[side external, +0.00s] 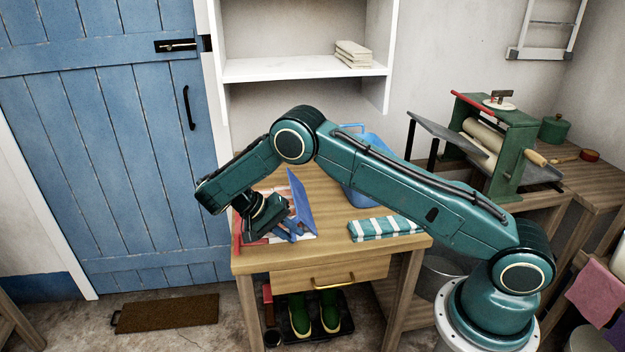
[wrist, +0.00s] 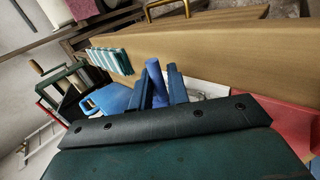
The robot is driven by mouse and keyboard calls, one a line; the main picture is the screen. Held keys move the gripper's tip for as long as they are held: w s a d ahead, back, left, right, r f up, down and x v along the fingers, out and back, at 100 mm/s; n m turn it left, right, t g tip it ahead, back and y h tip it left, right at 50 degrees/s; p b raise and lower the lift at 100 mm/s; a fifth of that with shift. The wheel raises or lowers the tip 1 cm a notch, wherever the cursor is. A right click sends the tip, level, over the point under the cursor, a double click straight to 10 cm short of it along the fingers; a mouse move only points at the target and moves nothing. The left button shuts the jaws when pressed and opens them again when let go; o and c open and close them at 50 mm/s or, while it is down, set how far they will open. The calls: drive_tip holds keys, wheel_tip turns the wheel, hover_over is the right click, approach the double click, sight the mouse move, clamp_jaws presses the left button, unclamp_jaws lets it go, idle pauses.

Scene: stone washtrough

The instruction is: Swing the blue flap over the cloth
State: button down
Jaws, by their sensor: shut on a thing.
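The blue flap (side external: 301,205) stands steeply tilted near the left end of the wooden table. My gripper (side external: 288,231) is low beside it, with its jaws shut on a part of the flap. In the wrist view, the blue part (wrist: 155,78) sits between the two fingers of my gripper (wrist: 160,86). A pale cloth with reddish marks (side external: 272,190) shows partly behind my wrist, on the left of the flap; my arm hides much of it. A red panel (side external: 237,232) shows at the table's left edge.
A folded teal-and-white striped cloth (side external: 386,228) lies right of the flap, near the table's front edge. A green roller press (side external: 500,145) stands further right. A white shelf (side external: 303,69) is above the table's back.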

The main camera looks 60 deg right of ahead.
drive_tip(key=shift+w+a+f, duration=0.2)
drive_tip(key=shift+a+f, duration=0.2)
drive_tip(key=shift+f, duration=0.35)
drive_tip(key=c, duration=1.5)
unclamp_jaws()
drive_tip(key=shift+w+n, duration=0.1)
drive_tip(key=shift+n, duration=0.2)
drive_tip(key=shift+o, duration=0.2)
drive_tip(key=shift+r, duration=0.1)
